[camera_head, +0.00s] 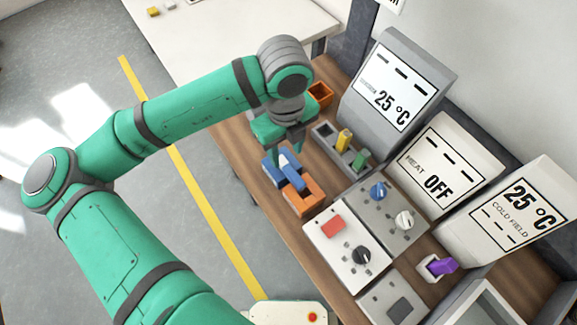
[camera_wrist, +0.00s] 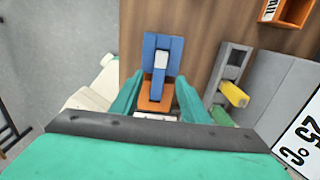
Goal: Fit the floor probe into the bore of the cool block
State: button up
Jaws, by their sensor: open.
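The blue block (camera_wrist: 149,45), which I take for the cool block, stands on the wooden bench, joined to or touching an orange block (camera_head: 307,199). A blue bar (camera_head: 294,178) with a pale end (camera_wrist: 161,62) lies across the two blocks. A yellow probe (camera_head: 344,140) and a green probe (camera_head: 361,160) stand in a grey rack (camera_head: 327,135). No label shows which piece is the floor probe. My gripper (camera_wrist: 158,88) is open, with its fingers on either side of the blue bar above the blocks; contact cannot be told. No bore can be made out.
Control boxes with knobs (camera_head: 361,256) stand right of the blocks, near a purple piece (camera_head: 443,265) in a white holder. Display units (camera_head: 388,84) line the back. An orange bin (camera_head: 320,94) is behind my gripper. Bare bench lies left of the blocks.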

aim_at(288, 167)
jog(key=shift+s+d+f, duration=0.15)
jog(key=shift+f, duration=1.25)
jog(key=shift+s+d+f, duration=0.1)
jog(key=shift+s+f, duration=0.05)
jog(key=shift+f, duration=1.25)
grip_shut()
